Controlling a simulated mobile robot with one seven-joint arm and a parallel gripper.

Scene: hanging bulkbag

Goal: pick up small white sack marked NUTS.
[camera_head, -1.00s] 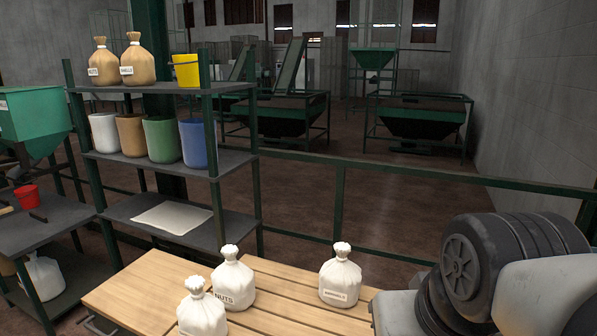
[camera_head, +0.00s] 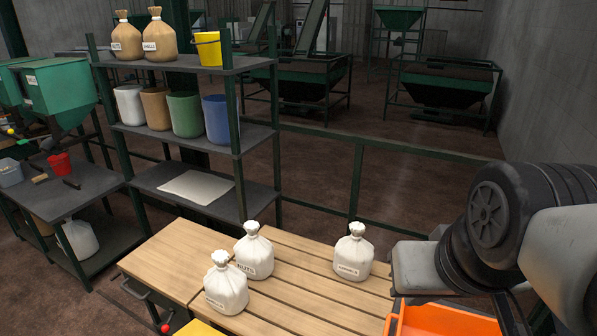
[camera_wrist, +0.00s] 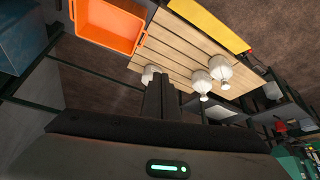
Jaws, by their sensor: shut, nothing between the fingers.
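The small white sack marked NUTS (camera_head: 254,255) stands upright with a tied neck on the slatted wooden table. A second white sack (camera_head: 226,288) stands in front of it to the left, its label not clearly readable. A third white sack (camera_head: 353,254) stands to the right with an unreadable label. In the wrist view the NUTS sack seems to be the middle one (camera_wrist: 201,82), beyond the fingertips and to their right. My gripper (camera_wrist: 160,82) is shut and empty, apart from the sacks, and partly covers the third sack there. The head view does not show my fingers.
An orange crate (camera_head: 440,322) is at the table's front right, below my arm. A yellow object (camera_head: 196,329) lies at the front edge. A shelf rack (camera_head: 205,147) with buckets and tan sacks stands behind left. A green rail (camera_head: 400,149) runs behind the table.

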